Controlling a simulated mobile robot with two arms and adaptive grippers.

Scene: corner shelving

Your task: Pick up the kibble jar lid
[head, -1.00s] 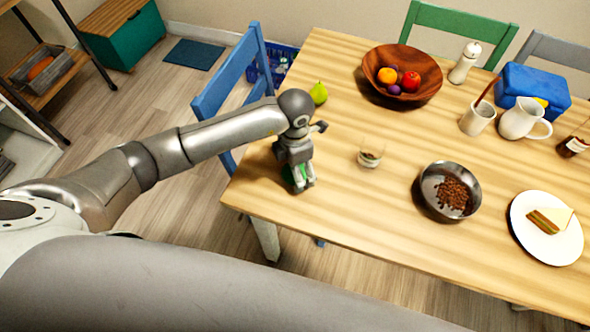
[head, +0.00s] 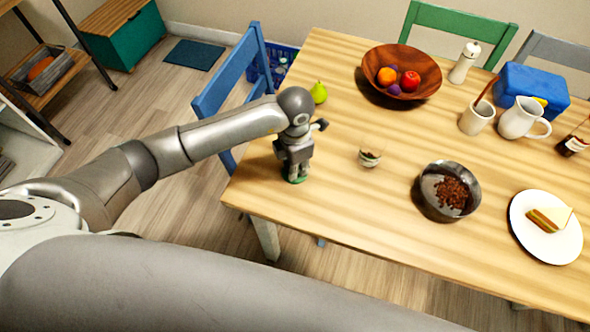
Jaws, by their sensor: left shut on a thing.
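The kibble jar lid (head: 297,180) is a small green disc near the left end of the wooden table. My left gripper (head: 295,172) points down over it and is shut on it; the fingers hide most of the lid. I cannot tell whether the lid still touches the table. A small clear glass jar (head: 369,157) with a little brown content stands on the table to the right of the gripper. My right gripper is not in view.
A metal bowl of kibble (head: 428,203) and a plate with a sandwich (head: 519,225) stand to the right. A wooden fruit bowl (head: 432,72) and a green pear (head: 319,92) are behind. A blue chair (head: 208,103) stands at the table's left end.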

